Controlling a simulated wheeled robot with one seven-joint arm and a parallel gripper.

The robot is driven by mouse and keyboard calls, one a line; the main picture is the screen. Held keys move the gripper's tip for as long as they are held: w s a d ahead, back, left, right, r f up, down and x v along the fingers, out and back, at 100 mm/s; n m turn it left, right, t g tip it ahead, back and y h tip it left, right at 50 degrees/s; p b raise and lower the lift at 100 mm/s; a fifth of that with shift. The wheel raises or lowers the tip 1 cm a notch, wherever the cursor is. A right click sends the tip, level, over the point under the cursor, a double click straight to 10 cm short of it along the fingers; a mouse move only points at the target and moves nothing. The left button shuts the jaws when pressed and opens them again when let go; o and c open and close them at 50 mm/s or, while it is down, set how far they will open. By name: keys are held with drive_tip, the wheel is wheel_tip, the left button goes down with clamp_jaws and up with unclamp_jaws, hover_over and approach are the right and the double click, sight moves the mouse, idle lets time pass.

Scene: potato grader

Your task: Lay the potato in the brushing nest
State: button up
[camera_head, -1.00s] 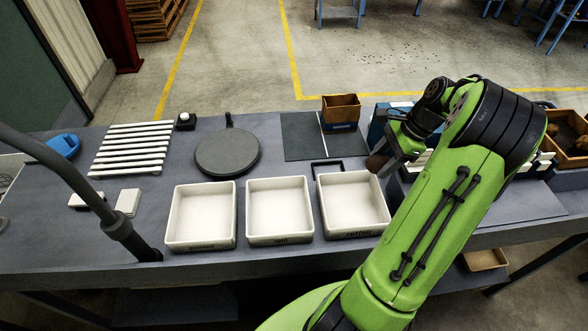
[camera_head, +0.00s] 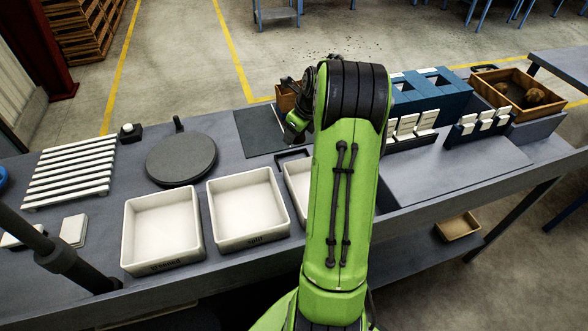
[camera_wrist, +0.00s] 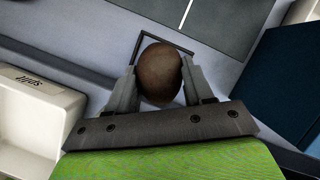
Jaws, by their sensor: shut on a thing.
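The brown, rounded potato (camera_wrist: 158,68) sits between the two grey fingers of my gripper (camera_wrist: 160,80) in the wrist view, and the gripper is shut on it. A thin black square frame (camera_wrist: 138,42), which looks like the brushing nest, lies on the bench beneath and just beyond the potato. The potato overlaps much of the frame in that view, so its height above it is hard to tell. In the head view my green arm hides the potato and most of the gripper. Part of the frame (camera_head: 283,157) shows left of the arm.
White trays (camera_head: 160,262) line the bench front, the rightmost partly behind my arm. A dark mat (camera_head: 252,133) and small brown box lie behind the frame. A round grey disc (camera_head: 181,158) is at left. Blue holders (camera_head: 433,93) and a wooden crate (camera_head: 500,83) stand at right.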

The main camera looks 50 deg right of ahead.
wheel_tip(320, 180, down, 10)
drive_tip(key=shift+w+r+b, duration=0.1)
drive_tip(key=shift+b, duration=0.6)
drive_tip(key=o, duration=0.9)
drive_tip(key=shift+f, duration=0.2)
drive_tip(key=shift+r, duration=0.1)
